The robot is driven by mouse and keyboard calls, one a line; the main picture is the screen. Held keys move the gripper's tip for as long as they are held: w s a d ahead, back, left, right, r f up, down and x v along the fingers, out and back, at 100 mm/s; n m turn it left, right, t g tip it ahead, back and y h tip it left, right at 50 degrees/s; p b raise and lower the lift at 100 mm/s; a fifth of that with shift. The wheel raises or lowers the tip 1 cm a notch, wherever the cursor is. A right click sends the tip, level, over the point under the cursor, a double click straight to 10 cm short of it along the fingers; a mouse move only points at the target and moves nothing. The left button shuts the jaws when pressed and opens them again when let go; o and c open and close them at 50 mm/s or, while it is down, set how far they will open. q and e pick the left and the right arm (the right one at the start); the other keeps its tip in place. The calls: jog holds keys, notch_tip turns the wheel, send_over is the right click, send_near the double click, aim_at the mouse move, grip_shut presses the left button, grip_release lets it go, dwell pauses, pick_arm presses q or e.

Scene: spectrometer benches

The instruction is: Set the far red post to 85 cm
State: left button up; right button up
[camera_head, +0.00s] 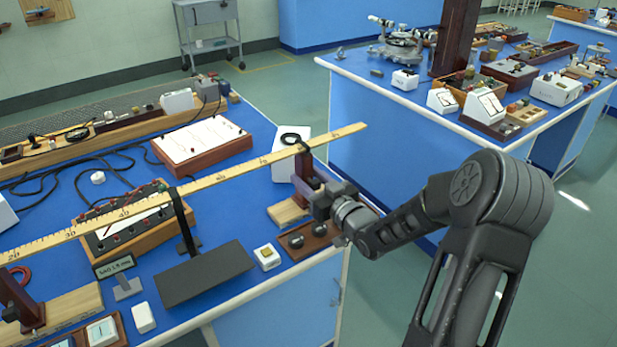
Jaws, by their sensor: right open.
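A long yellow metre rule (232,172) runs slantwise across the bench, its high numbers towards the upper right. The far red post (303,168) stands on a pale wooden foot (287,212) near the bench's right end, with a dark clip at its top on the rule. The clip sits past the 70 mark; its exact reading is too small to tell. My right gripper (319,199) is open at the post's right side, low down; its fingers partly hide the post, and I cannot tell whether they touch it. My left gripper is not in view.
A second red post (22,306) holds the rule at lower left. A dark stand (182,222) with a black panel (204,273) is at mid-rule. A small tray with dark knobs (307,240) lies just before the far post. A floor gap separates another blue bench (400,125).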

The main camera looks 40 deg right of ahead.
jog(key=shift+c, duration=0.2)
grip_shut()
dwell(0.3)
jog(key=shift+d, duration=0.1)
dwell(0.9)
